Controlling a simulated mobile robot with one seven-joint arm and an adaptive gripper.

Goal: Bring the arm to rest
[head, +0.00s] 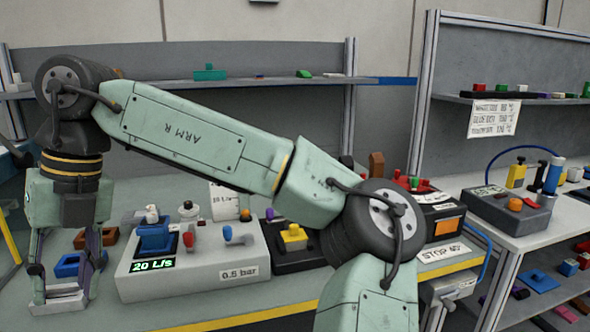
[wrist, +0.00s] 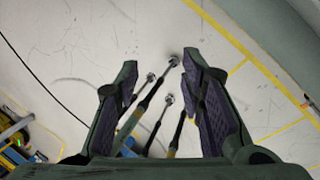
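My gripper (head: 62,290) hangs at the end of my pale green arm at the far left of the head view, fingers pointing down, in front of the workbench (head: 215,310). In the wrist view my gripper (wrist: 158,66) has its two fingers well apart, with nothing held between the pads. Dark rods with round metal ends (wrist: 168,100) show between the fingers; I cannot tell how far beyond them they are. The arm is bent at its elbow and crosses in front of the bench.
A grey control box (head: 190,270) with a "20 L/s" display stands right of the gripper, with a blue bin (head: 68,265) beside it. A side table (head: 560,205) carries another control box (head: 508,208). The wrist view shows pale floor (wrist: 80,50) with yellow lines.

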